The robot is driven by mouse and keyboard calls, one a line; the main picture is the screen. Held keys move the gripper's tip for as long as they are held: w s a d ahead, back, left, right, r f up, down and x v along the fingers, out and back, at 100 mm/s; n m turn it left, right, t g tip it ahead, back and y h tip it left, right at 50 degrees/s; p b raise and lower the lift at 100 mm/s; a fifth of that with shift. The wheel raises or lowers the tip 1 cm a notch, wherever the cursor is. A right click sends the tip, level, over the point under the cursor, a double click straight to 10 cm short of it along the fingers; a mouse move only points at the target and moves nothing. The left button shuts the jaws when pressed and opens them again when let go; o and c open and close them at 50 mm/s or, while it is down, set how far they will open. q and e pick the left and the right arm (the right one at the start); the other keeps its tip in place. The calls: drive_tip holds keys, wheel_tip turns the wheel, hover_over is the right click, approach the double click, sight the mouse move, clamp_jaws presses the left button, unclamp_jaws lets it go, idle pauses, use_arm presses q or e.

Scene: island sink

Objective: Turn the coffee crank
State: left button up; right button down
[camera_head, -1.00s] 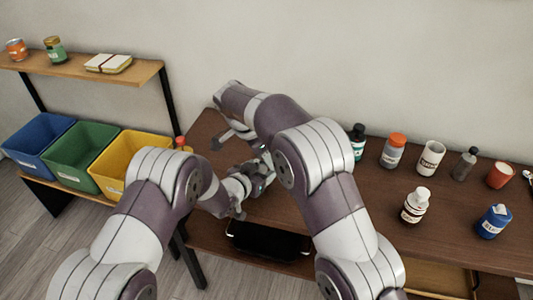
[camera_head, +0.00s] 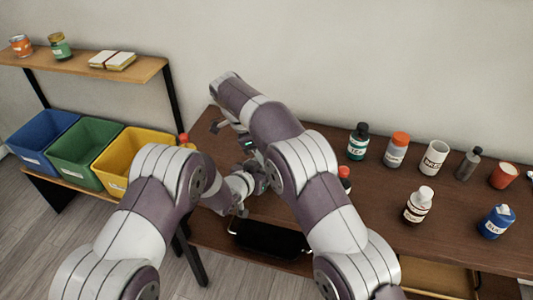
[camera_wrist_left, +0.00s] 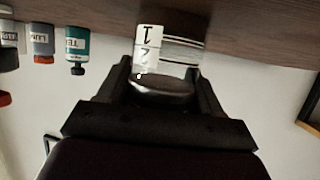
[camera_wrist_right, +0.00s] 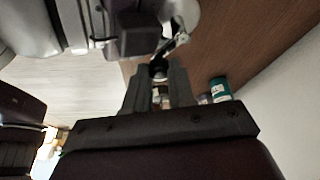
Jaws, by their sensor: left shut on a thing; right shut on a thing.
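In the right wrist view a thin metal crank (camera_wrist_right: 175,42) reaches down to a dark knob. My right gripper (camera_wrist_right: 159,72) is shut on the knob end of the crank. In the head view both hands meet over the left part of the table, and my arms mostly hide the grinder.
A dark tray (camera_head: 268,240) lies near the front edge. Blue, green and yellow bins (camera_head: 90,155) stand left.

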drive_tip(key=c, duration=0.9)
unclamp_jaws()
drive_tip(key=shift+c, duration=0.2)
